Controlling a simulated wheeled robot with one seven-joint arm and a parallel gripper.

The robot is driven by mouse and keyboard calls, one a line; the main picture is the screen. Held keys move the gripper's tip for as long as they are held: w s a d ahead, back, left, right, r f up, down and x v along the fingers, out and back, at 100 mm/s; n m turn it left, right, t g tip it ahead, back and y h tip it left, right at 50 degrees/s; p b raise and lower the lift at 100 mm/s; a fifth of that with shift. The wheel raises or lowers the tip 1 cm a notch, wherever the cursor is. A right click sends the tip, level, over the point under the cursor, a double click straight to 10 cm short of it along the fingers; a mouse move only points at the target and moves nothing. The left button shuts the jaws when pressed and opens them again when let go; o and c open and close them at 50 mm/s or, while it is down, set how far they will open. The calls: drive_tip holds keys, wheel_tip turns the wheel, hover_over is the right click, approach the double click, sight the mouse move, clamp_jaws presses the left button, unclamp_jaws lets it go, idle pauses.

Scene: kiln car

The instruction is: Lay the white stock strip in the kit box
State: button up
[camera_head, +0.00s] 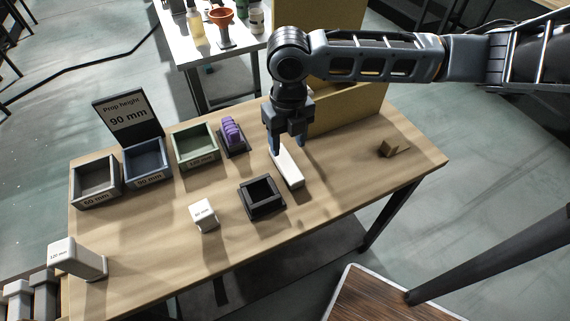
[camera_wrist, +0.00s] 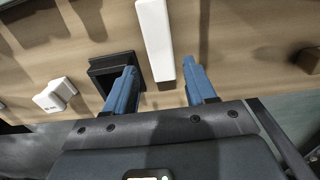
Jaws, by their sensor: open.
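The white stock strip (camera_head: 290,170) lies on the wooden table below my gripper (camera_head: 287,144). In the wrist view the strip (camera_wrist: 155,38) runs away from my fingers, its near end between and just beyond the tips of my gripper (camera_wrist: 163,80). The blue fingers are apart, and I see no contact with the strip. A small black open box (camera_head: 266,211) stands just left of the strip; it also shows in the wrist view (camera_wrist: 104,64). No label tells me whether it is the kit box. The strip is outside it.
Grey, blue and green bins (camera_head: 97,195) line the back left, behind which a "Prop height 90 mm" sign (camera_head: 128,115) stands. White blocks (camera_head: 203,214) stand on the front left. A purple rack (camera_head: 232,133) is behind the black box. A brown block (camera_head: 393,147) sits right; table around it is clear.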

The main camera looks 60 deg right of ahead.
sight(287, 163)
drive_tip(key=shift+s+d+f, duration=0.15)
drive_tip(key=shift+f, duration=0.35)
drive_tip(key=shift+a+f+p, duration=0.2)
drive_tip(key=shift+f+p, duration=0.5)
drive_tip(key=shift+f, duration=2.65)
drive_tip(key=c, duration=0.9)
drive_tip(key=shift+r, duration=0.1)
